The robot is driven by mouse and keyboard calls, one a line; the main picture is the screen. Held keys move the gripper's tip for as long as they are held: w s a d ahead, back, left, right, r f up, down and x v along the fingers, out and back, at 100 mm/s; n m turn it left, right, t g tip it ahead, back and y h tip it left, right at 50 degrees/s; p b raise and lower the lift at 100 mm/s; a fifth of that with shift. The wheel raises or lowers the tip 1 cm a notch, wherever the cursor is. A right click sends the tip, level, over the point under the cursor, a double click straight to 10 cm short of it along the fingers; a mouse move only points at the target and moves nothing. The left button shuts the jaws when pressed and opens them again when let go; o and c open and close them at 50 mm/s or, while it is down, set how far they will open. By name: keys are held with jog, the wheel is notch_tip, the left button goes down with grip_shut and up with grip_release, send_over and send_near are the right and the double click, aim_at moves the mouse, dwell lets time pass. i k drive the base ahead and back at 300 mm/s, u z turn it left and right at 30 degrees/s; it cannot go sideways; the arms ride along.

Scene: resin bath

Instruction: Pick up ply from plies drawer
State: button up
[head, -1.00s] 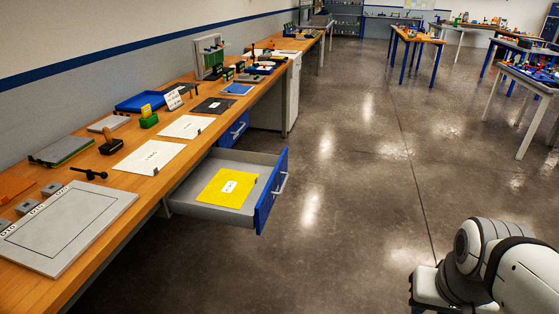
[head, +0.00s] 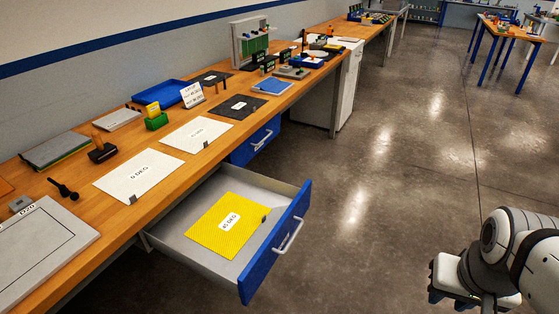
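The plies drawer (head: 276,247) is pulled out from under the long wooden bench; its front is blue with a pale handle. A yellow ply (head: 205,239) with a white label that reads "45 DEG" lies flat inside on the grey drawer floor, with a small dark tab at its right edge. A white ply (head: 139,174) labelled "0 DEG", another white sheet (head: 197,134) and a dark sheet (head: 237,107) lie on the bench top. Part of my arm shows at the lower right, apart from the drawer. My gripper's fingers cannot be made out.
The bench (head: 108,213) runs along the left wall. On it are a grey plate (head: 38,249), a roller (head: 63,189), a green block (head: 157,122) and a blue tray (head: 167,94). A closed blue drawer (head: 256,141) lies beyond. Floor right of the drawer is clear.

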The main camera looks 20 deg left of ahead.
aim_at(226, 227)
jog(key=u, duration=0.7)
jog(key=i, duration=1)
jog(key=u, duration=0.9)
jog(key=k, duration=0.75)
jog(key=u, duration=0.1)
jog(key=i, duration=0.9)
jog(key=z, duration=0.1)
